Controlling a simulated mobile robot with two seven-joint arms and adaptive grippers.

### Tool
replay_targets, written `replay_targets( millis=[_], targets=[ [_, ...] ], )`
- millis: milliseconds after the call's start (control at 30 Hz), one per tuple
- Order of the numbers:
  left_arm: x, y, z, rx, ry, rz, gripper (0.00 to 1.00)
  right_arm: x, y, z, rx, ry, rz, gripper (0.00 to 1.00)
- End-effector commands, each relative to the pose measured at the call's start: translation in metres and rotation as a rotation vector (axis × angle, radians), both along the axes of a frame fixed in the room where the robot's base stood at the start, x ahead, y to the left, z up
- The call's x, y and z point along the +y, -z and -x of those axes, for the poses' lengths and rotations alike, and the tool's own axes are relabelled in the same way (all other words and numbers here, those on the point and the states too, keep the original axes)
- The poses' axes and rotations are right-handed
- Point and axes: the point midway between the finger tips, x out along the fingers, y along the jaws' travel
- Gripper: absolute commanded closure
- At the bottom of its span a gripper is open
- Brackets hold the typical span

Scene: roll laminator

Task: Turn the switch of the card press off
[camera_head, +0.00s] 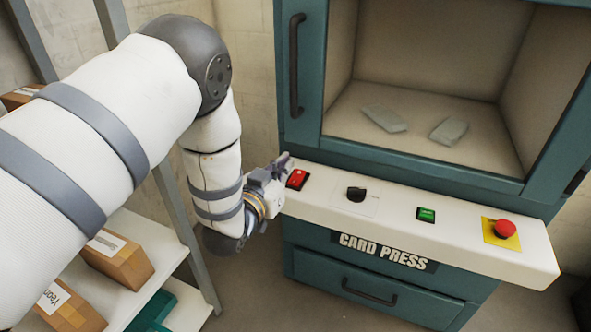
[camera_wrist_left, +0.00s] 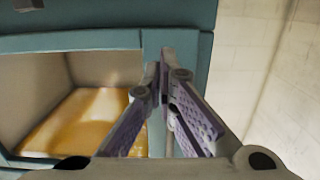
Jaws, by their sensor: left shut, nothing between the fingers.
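The card press (camera_head: 296,223) is a teal cabinet with a white control panel (camera_head: 388,212) along its front. On the panel, from left to right, are a red switch (camera_head: 297,179), a black knob (camera_head: 356,193), a green button (camera_head: 426,215) and a red emergency button on a yellow plate (camera_head: 503,229). My left gripper (camera_head: 285,160) is shut and empty at the panel's left end, close beside the red switch. Whether it touches the switch cannot be told. In the left wrist view the closed fingers (camera_wrist_left: 165,62) point at the teal frame; the switch is not visible there. My right gripper is not in view.
The open chamber (camera_head: 430,110) above the panel holds two pale flat pieces (camera_head: 384,118). A shelf (camera_head: 150,235) with cardboard boxes (camera_head: 118,261) and a teal tray (camera_head: 152,309) stands at the left. A dark handle (camera_head: 296,62) sticks out above the panel.

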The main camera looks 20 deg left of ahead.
Motion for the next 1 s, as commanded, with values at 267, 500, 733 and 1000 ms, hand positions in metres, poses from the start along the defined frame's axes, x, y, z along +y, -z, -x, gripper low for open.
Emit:
replay_targets(
  millis=[267, 500, 733, 1000],
  targets=[
    [0.0, 0.018, -0.052, 0.008, 0.001, 0.0, 1.0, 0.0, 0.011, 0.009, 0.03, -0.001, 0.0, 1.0],
    [0.0, 0.044, -0.056, 0.005, 0.0, 0.0, 1.0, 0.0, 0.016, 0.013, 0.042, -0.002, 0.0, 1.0],
    [0.0, 0.045, -0.056, 0.001, 0.0, 0.0, 1.0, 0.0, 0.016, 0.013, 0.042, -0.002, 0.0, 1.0],
    [0.0, 0.042, -0.061, 0.066, 0.0, 0.001, 1.0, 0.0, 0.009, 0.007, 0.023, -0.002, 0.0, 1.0]
  ],
)
